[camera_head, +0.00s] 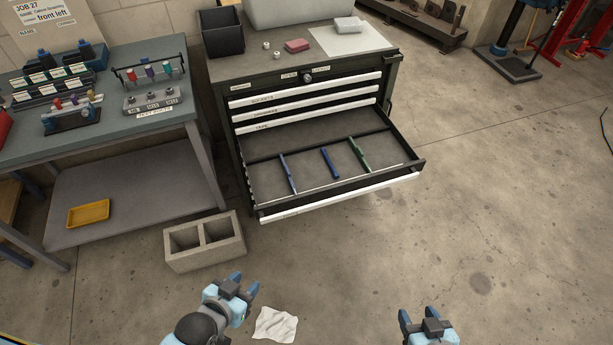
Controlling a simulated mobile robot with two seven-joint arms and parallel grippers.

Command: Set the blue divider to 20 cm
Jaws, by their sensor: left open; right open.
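The lowest visible drawer (310,186) of the dark tool cabinet stands pulled open. My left gripper (246,283) is open and empty, low over the floor in front of the drawer. My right gripper (419,313) is open and empty at the bottom edge, right of the left one. Both are apart from the dividers.
A concrete block (205,241) stands on the floor left of the drawer. A white cloth (275,324) lies near my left gripper. A workbench (150,120) with racks stands at the left, a yellow tray (88,213) on its lower shelf.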

